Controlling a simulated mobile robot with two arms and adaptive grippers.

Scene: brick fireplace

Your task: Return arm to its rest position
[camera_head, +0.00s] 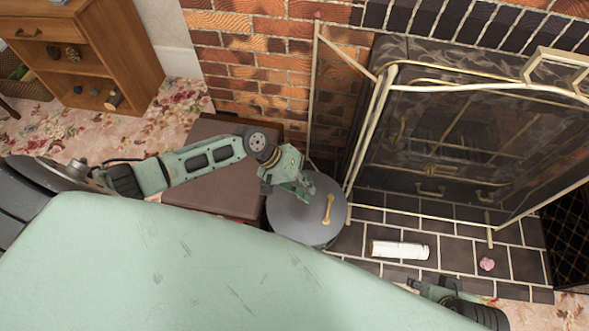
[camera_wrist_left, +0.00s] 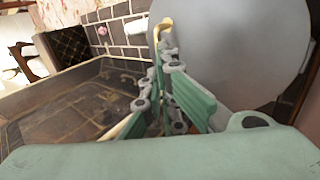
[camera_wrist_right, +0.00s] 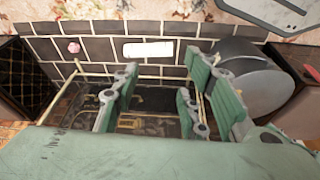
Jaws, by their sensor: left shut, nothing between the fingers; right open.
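My left arm reaches in from the left in the head view, and its left gripper (camera_head: 303,191) is over the grey round lidded bin (camera_head: 290,220), near the lid's brass handle (camera_head: 328,209). In the left wrist view the left gripper (camera_wrist_left: 164,45) has its fingers together with nothing between them; the handle shows just beyond its tips. I cannot tell whether the tips touch the lid. My right gripper (camera_head: 415,285) shows partly at the lower right of the head view, low in front of the hearth. In the right wrist view the right gripper (camera_wrist_right: 160,68) has its fingers apart and empty.
A brass-framed fireplace screen (camera_head: 450,140) stands behind the tiled hearth (camera_head: 455,232). A white roll (camera_head: 399,249) and a small pink object (camera_head: 487,264) lie on the hearth. A brown box (camera_head: 215,165) stands left of the bin, and a wooden shelf (camera_head: 130,60) farther left.

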